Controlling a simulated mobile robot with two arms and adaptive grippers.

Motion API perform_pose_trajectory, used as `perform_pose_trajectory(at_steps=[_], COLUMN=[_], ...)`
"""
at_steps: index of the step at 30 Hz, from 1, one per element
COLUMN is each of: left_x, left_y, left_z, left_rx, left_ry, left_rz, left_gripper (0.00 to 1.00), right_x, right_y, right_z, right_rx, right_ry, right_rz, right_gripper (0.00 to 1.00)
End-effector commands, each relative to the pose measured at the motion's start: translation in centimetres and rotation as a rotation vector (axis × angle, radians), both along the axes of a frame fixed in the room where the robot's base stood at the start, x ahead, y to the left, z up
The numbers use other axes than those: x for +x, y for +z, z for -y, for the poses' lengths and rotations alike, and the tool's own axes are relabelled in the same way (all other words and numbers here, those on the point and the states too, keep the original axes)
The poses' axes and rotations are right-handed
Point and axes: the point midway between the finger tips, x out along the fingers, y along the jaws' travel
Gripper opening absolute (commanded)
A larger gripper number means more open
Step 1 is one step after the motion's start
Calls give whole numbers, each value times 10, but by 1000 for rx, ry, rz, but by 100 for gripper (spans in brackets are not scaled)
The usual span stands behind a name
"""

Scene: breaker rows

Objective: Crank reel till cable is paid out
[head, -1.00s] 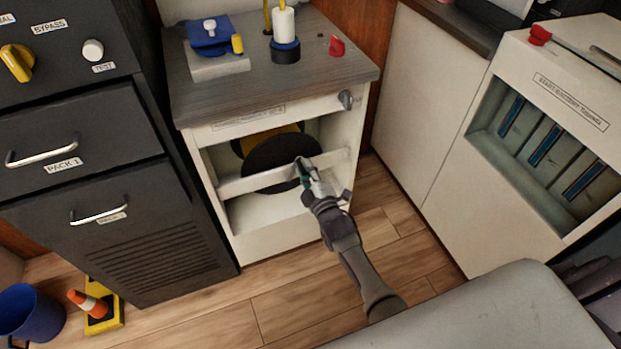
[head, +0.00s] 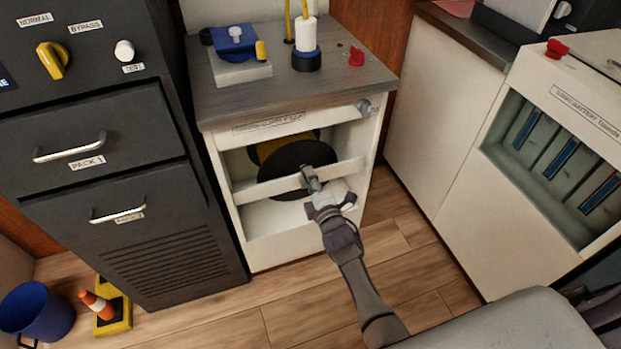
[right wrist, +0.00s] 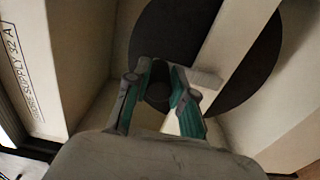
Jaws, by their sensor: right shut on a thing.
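The reel shows as a large black disc (head: 292,160) with a yellow part (head: 268,149) behind it, inside the open bay of the white cabinet (head: 282,254). A white bar (head: 262,190) crosses in front of it. In the right wrist view the disc (right wrist: 176,35) fills the upper middle. My right gripper (head: 311,180) is at the front of the reel, by the bar. In the right wrist view its green-padded fingers (right wrist: 160,92) close around a small dark round piece, seemingly the crank's grip, mostly hidden between them. My left gripper is not in view.
The cabinet top (head: 330,82) carries a blue device (head: 235,40), a white-and-blue cylinder (head: 306,45) with yellow cable, and a red piece (head: 356,56). A dark drawer cabinet (head: 110,190) stands left, a white battery unit (head: 530,190) right. A blue bucket (head: 38,312) is on the floor.

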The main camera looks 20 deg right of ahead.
Motion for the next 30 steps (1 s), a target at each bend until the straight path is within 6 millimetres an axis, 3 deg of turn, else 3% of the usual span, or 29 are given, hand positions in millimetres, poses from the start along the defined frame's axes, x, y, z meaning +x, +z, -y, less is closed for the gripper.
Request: perform_pose_trajectory(at_steps=[7, 8, 12, 23, 30], left_x=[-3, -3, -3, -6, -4], left_y=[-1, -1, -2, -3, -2], left_z=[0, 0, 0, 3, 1], left_rx=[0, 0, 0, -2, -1], left_ry=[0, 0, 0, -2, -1], left_rz=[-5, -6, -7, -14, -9], left_gripper=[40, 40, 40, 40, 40], right_x=[0, 0, 0, -4, -44], right_y=[0, 0, -1, -1, -2], right_z=[-2, -2, -2, -1, 0], right_rx=[-3, -3, -2, -1, -1], right_ry=[4, 4, 3, 1, 2], right_rz=[0, 0, -1, -1, -3], right_gripper=[0, 25, 48, 49, 49])
